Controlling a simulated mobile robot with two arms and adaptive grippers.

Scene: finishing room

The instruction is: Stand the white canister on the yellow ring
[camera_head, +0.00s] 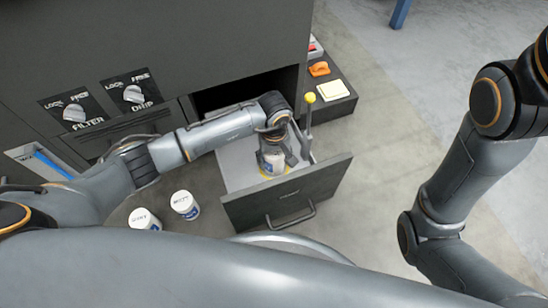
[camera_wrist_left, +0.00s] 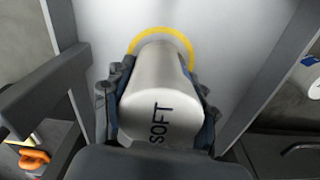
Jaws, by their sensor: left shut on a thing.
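The white canister (camera_wrist_left: 160,85), lettered SOFT on its end, is between the fingers of my left gripper (camera_head: 271,155), which is shut on it. It also shows in the head view (camera_head: 271,163), upright inside the open drawer. The yellow ring (camera_wrist_left: 163,31) is on the drawer's pale floor, and part of it shows around the canister's base; in the head view it shows beside the canister (camera_head: 291,159). The canister hides most of the ring. I cannot tell whether its base touches the floor. My right arm is at the right, its gripper out of view.
The dark open drawer (camera_head: 290,196) has raised walls close around the gripper. A yellow-topped post (camera_head: 310,98) stands at its right side. Two other white canisters (camera_head: 184,204) (camera_head: 143,219) stand to the left. A dark tray (camera_head: 332,99) holds orange and cream items.

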